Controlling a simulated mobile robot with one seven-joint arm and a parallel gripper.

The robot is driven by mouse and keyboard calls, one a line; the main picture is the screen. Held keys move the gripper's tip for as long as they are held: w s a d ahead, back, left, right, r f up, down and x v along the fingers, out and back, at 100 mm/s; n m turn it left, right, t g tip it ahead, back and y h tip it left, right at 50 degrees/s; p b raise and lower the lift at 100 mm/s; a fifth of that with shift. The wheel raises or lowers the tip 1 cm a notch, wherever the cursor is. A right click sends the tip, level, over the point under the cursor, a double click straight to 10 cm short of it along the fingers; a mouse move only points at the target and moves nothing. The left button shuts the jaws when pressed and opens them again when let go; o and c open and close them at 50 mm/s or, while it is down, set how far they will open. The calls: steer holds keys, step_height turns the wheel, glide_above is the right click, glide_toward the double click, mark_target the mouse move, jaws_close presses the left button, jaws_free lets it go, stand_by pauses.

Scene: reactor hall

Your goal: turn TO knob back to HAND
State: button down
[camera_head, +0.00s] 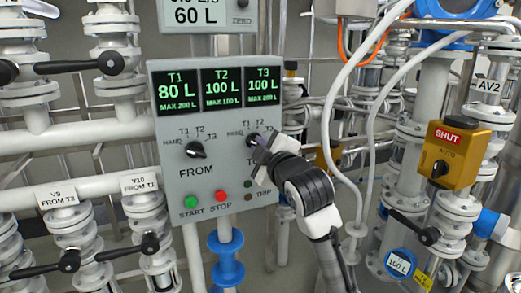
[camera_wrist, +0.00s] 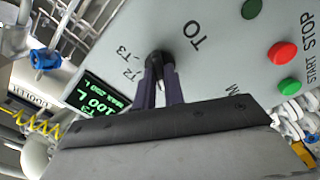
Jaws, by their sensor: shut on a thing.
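The TO knob (camera_head: 252,138) is a small black selector at the right of the grey control panel (camera_head: 228,192). HAND, T1, T2 and T3 are printed around the knobs. My gripper (camera_head: 258,143) reaches in from the lower right and covers part of the TO knob. In the wrist view, the two purple fingers of my gripper (camera_wrist: 161,82) are shut on the black knob (camera_wrist: 156,58), one on each side. T2, T3 and TO show beside it there; HAND is hidden. I cannot tell which mark the knob points at.
The FROM knob (camera_head: 196,149) is left of the TO knob. Below are the green START button (camera_head: 190,202) and the red STOP button (camera_head: 221,196). Screens read T1 80 L, T2 100 L, T3 100 L.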

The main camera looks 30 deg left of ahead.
stand_by(0.4)
steer(key=c, duration=1.5)
jaws_free()
steer(key=shift+s, duration=0.1)
steer(key=b+v, duration=0.2)
steer(key=v, duration=1.1)
steer(key=shift+s+d, duration=0.25)
steer(key=shift+a, duration=0.1)
